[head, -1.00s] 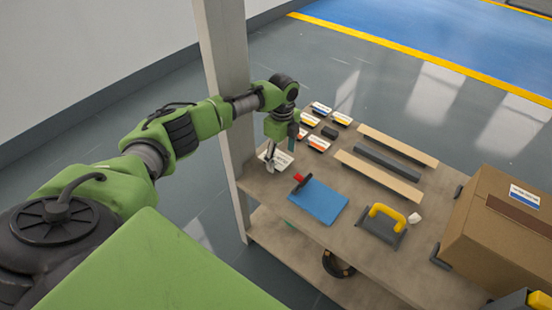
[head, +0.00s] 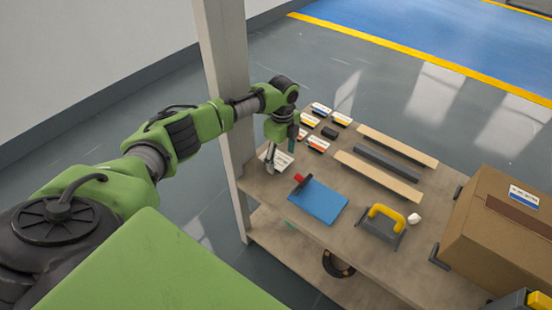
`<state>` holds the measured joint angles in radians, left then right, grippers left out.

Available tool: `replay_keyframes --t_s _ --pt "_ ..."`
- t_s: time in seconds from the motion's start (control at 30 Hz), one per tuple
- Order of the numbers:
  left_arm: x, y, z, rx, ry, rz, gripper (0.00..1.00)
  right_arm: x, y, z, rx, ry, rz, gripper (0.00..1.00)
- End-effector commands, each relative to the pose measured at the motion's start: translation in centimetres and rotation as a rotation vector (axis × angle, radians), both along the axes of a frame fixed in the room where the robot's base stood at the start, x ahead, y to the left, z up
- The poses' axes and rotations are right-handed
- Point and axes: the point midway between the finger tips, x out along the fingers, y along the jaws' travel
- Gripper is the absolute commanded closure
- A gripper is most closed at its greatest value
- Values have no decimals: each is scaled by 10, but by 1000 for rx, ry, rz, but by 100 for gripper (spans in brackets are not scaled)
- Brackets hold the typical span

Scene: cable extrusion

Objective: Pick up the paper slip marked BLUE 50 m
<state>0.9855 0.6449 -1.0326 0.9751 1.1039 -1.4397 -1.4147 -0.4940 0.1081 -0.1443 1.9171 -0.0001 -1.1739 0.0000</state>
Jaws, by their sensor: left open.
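Several small white slips with coloured bands lie at the table's far left end. One with a blue band (head: 321,109) lies at the back, and a white slip (head: 281,161) lies nearer, at the table's left edge. The print is too small to read, so I cannot tell which is marked BLUE 50 m. My left gripper (head: 270,163) is open and points down over the nearer white slip, partly covering it. I cannot tell whether its fingers touch the slip. My right gripper is not in view.
A blue board (head: 318,203) with a red-tipped tool (head: 300,181) lies in front of the gripper. Two wooden strips, a dark bar (head: 387,162), a yellow-handled tool (head: 384,220) and a cardboard box (head: 500,225) are to the right. A post (head: 224,60) stands close behind my left arm.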

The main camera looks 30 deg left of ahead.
Motion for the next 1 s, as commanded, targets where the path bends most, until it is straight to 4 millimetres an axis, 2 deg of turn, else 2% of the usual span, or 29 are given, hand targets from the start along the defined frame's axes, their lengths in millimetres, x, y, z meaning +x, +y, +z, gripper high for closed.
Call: replay_keyframes --t_s 0.07,0.1,0.2,0.8,0.83,0.87,1.0 --pt "0 0 0 0 0 0 32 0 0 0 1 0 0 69" --pt "0 0 0 0 0 0 41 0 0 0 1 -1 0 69" --pt "0 0 0 0 1 0 59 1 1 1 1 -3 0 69" --pt "0 1 4 0 0 1 59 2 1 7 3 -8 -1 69" --pt "0 0 7 0 -1 1 59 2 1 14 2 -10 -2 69" --pt "0 0 12 -1 -1 0 59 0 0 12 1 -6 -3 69" --pt "1 0 33 -1 -2 -1 59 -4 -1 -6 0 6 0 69"
